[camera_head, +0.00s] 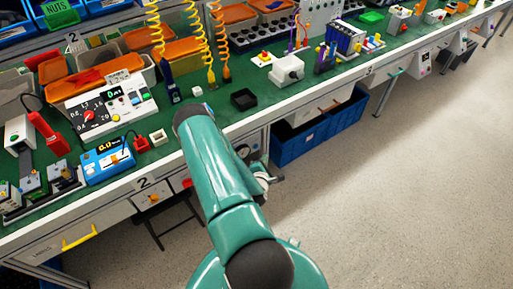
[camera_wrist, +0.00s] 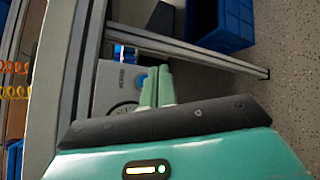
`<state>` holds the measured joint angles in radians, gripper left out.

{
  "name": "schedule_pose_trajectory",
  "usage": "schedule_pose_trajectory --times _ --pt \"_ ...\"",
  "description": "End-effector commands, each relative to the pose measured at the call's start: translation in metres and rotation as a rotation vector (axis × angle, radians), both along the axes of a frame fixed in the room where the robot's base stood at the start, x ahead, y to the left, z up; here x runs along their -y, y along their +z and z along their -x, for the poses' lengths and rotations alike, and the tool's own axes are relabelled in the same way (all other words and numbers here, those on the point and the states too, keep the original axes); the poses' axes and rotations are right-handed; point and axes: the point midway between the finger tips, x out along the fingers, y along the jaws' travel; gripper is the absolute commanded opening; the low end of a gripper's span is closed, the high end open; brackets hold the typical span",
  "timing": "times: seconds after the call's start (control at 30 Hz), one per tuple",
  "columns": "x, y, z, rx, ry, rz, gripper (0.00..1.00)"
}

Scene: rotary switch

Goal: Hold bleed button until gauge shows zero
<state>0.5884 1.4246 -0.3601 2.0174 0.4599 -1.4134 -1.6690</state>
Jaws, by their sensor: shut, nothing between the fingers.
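In the wrist view my gripper (camera_wrist: 157,84) is shut and empty, its two pale green fingers side by side. They are in front of a grey panel (camera_wrist: 108,82) under the bench edge. A round dial, seemingly the gauge (camera_wrist: 121,109), shows on this panel, partly covered by my gripper body; its reading is too small to tell. I cannot make out the bleed button or whether the fingertips touch the panel. In the head view the dial (camera_head: 243,151) peeks out beside my arm, which hides most of the panel and my gripper.
The green bench top (camera_head: 215,107) carries a blue meter (camera_head: 107,160), a white control box (camera_head: 103,113) and coiled yellow hoses. Blue crates (camera_head: 318,131) stand under the bench, right of my arm. The grey floor (camera_head: 400,190) on the right is clear.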

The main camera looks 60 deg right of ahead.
Motion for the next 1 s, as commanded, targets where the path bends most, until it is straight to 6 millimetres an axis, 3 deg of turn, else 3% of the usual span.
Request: schedule_pose_trajectory --times 0.3,1.0 --pt "0.016 0.000 -0.029 -0.001 0.000 0.000 0.00" --pt "0.018 0.000 -0.032 0.000 -0.001 -0.001 0.00"
